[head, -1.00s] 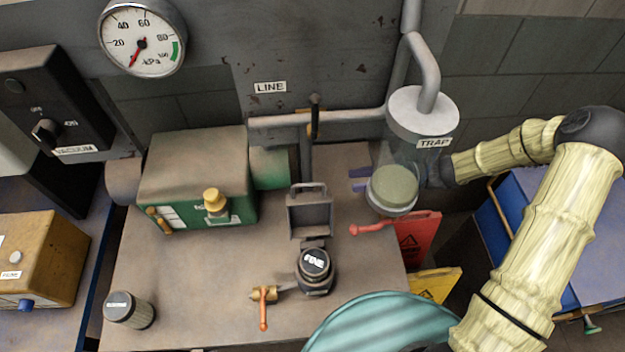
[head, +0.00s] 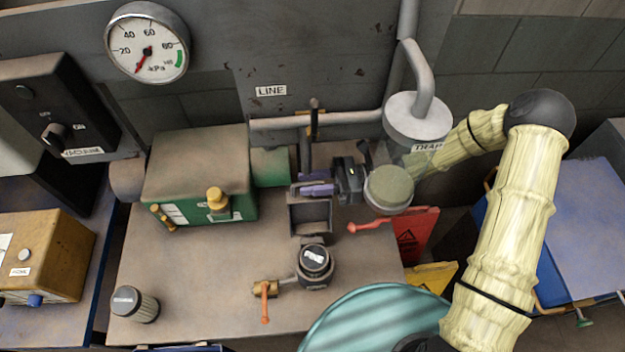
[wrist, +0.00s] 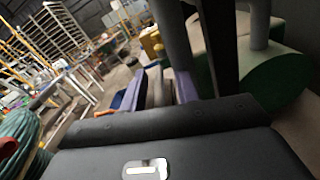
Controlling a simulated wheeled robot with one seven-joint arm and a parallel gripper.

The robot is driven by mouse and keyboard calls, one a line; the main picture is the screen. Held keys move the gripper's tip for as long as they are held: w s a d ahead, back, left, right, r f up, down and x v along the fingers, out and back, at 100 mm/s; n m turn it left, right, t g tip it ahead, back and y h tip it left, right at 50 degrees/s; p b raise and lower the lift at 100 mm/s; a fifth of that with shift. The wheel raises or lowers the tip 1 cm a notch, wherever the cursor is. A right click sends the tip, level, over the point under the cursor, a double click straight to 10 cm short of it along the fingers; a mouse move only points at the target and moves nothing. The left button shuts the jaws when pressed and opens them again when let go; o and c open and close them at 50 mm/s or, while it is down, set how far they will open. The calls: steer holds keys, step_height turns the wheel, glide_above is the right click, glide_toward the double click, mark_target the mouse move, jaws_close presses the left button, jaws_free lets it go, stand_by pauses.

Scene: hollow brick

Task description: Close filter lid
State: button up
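The filter lid (head: 310,228) is a dark square frame standing raised behind the round filter body (head: 315,278). The fingers are spaced apart; contact with the lid cannot be told. In the wrist view my gripper (wrist: 163,90) shows a purple finger on each side, with a blurred grey-beige shape between them that I cannot identify.
An orange-handled valve (head: 265,290) sits left of the filter. A loose cartridge (head: 134,304) stands front left. The bench (head: 185,270) between is clear.

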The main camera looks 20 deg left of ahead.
jaws_close()
steer(key=shift+r, duration=0.1)
steer(key=shift+d+r+p, duration=0.15)
steer(key=shift+p, duration=0.2)
steer(key=shift+s+d+r, duration=0.1)
steer(key=shift+s+r, duration=0.05)
steer(key=shift+s, duration=0.2)
steer(key=shift+s+d+r+p, duration=0.15)
steer(key=shift+s+d+p, duration=0.15)
steer(key=shift+s, duration=0.3)
steer(key=shift+w+a, duration=0.15)
steer(key=shift+w, duration=0.05)
jaws_free()
